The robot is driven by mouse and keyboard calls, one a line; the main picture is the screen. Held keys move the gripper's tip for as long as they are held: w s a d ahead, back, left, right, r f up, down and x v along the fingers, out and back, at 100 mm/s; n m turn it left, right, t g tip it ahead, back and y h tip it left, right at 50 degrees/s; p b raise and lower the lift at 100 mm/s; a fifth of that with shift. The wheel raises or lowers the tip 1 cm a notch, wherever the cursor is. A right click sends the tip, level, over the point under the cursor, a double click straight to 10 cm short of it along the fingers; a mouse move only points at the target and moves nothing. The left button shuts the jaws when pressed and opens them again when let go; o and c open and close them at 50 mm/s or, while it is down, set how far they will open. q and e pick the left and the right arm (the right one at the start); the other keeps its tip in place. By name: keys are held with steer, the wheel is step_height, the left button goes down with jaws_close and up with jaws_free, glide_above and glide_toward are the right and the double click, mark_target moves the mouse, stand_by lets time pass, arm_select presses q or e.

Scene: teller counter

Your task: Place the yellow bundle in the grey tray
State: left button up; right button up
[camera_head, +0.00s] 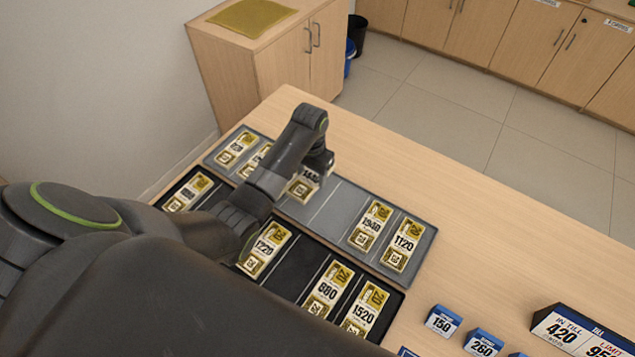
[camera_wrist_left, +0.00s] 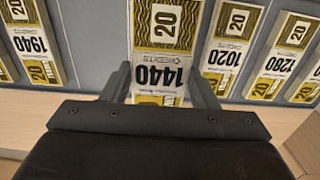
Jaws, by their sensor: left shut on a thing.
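The yellow bundle marked 1440 (camera_wrist_left: 165,25) is between the two fingers of my left gripper (camera_wrist_left: 160,85), which is shut on it. In the head view this bundle (camera_head: 302,188) is at the grey tray (camera_head: 334,207), in the middle part, partly hidden by my left gripper (camera_head: 314,170). I cannot tell whether it rests on the tray floor or is just above it. The grey tray also shows in the left wrist view (camera_wrist_left: 95,40). Other yellow bundles lie in it on both sides, among them 1940 (camera_head: 371,225) and 1120 (camera_head: 403,244). My right gripper is out of view.
A black tray (camera_head: 290,271) with several similar bundles lies in front of the grey tray, partly hidden by my arm. Blue-and-white tags (camera_head: 443,320) and a till sign (camera_head: 575,330) stand at lower right. The counter (camera_head: 430,180) behind the grey tray is clear.

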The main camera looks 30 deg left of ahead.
mark_target(311, 177)
arm_select(q)
step_height(311, 177, down, 2)
steer(key=shift+f, duration=2.25)
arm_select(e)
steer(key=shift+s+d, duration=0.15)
arm_select(q)
steer(key=o, duration=1.1)
steer(key=shift+f, duration=0.1)
steer(key=shift+r, duration=0.2)
step_height(311, 177, up, 12)
steer(key=shift+f, duration=0.1)
